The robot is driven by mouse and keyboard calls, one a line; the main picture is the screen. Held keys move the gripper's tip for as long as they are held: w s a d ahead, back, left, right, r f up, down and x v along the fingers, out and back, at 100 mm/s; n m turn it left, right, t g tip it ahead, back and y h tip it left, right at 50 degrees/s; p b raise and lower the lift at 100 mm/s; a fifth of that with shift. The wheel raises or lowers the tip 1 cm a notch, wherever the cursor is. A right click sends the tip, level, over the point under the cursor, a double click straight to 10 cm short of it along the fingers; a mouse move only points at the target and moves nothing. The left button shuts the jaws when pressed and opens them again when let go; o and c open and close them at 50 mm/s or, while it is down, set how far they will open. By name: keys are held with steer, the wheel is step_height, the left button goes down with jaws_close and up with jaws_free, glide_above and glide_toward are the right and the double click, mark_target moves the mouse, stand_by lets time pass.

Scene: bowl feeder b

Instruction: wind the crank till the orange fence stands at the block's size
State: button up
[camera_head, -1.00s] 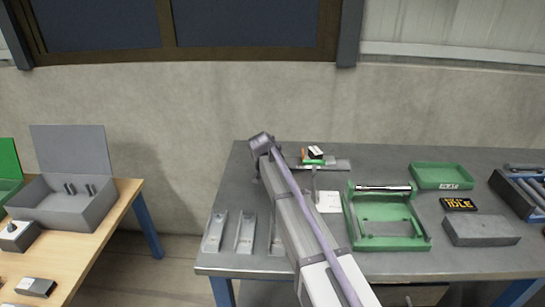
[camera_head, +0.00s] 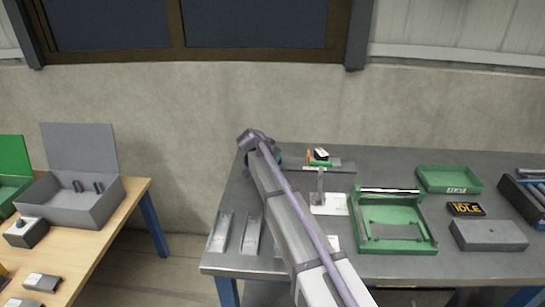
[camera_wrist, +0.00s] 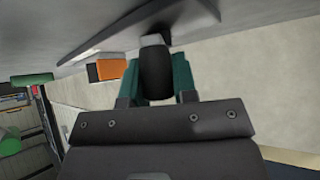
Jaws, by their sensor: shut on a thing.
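My gripper (camera_wrist: 157,82) is shut on a black crank knob (camera_wrist: 156,72), between its two teal fingers in the wrist view. The orange fence (camera_wrist: 110,69) shows just left of the fingers there. In the head view the orange fence (camera_head: 309,157) is a thin upright strip at the back of the bench. The black and white block (camera_head: 321,154) is close to its right, above a green part. I cannot tell whether fence and block touch. My arm hides the crank in the head view; only a bit of teal finger (camera_head: 277,157) shows.
A grey post on a white plate (camera_head: 328,205) stands in front of the fence. Metal channels (camera_head: 221,232) lie front left.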

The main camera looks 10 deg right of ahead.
steer(key=o, duration=0.9)
steer(key=p+v, duration=0.7)
steer(key=v, duration=0.3)
steer(key=shift+s+a+r+p, duration=0.2)
steer(key=shift+s+r+p, duration=0.05)
steer(key=shift+p, duration=0.05)
